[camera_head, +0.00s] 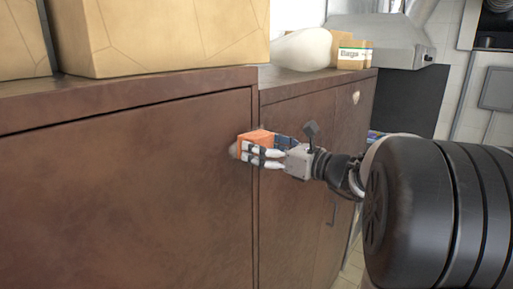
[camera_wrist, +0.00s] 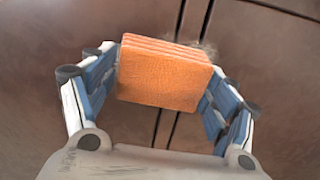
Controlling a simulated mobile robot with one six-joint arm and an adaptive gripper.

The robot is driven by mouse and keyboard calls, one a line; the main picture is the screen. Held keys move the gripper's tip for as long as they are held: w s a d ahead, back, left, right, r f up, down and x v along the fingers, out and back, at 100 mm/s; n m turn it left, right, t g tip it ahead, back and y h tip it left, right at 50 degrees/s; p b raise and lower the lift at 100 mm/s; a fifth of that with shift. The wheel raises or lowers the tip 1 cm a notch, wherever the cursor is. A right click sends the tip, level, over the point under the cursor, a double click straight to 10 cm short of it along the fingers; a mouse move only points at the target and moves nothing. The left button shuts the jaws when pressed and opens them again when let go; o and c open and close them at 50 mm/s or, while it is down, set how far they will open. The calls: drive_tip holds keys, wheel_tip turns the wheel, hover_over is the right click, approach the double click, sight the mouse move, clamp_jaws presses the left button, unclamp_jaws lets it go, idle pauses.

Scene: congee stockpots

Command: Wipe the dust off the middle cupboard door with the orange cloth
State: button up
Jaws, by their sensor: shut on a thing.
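The orange cloth (camera_head: 256,139) is a folded, layered block in my gripper (camera_head: 262,153), at the front of the brown cupboard doors. The wrist view shows the cloth (camera_wrist: 165,80) between both fingers of my gripper (camera_wrist: 160,92), close to the gap between two doors. A greyish dust patch (camera_head: 234,150) shows at the cloth's left, on the right edge of the large near door (camera_head: 130,190). Fuzzy dust (camera_wrist: 207,47) also shows beside the cloth in the wrist view. Whether the cloth touches the door is hidden.
Cardboard boxes (camera_head: 160,35) stand on the cupboard top at left. A white sack (camera_head: 301,50) and a small labelled box (camera_head: 354,55) stand farther right. A pale patch (camera_head: 356,97) shows on the far door. A grey metal hood (camera_head: 385,38) is behind.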

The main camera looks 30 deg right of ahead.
drive_tip(key=w+d+p, duration=0.2)
drive_tip(key=d+p, duration=0.1)
drive_tip(key=d, duration=0.3)
drive_tip(key=shift+w+d, duration=0.3)
drive_tip(key=shift+d, duration=0.05)
drive_tip(key=shift+s+a, duration=0.1)
drive_tip(key=shift+a, duration=0.05)
idle(0.3)
drive_tip(key=shift+s+a+b, duration=0.75)
drive_tip(key=shift+s+a, duration=0.05)
drive_tip(key=shift+a, duration=1.45)
drive_tip(key=shift+s+a+b, duration=0.8)
drive_tip(key=shift+s+a, duration=0.05)
drive_tip(key=shift+a, duration=1.4)
drive_tip(key=shift+s+a+b, duration=0.75)
drive_tip(key=shift+s+a, duration=0.05)
drive_tip(key=shift+a, duration=1.45)
drive_tip(key=shift+d, duration=0.1)
drive_tip(key=shift+s+d, duration=0.2)
drive_tip(key=shift+s, duration=0.2)
drive_tip(key=shift+v, duration=2.55)
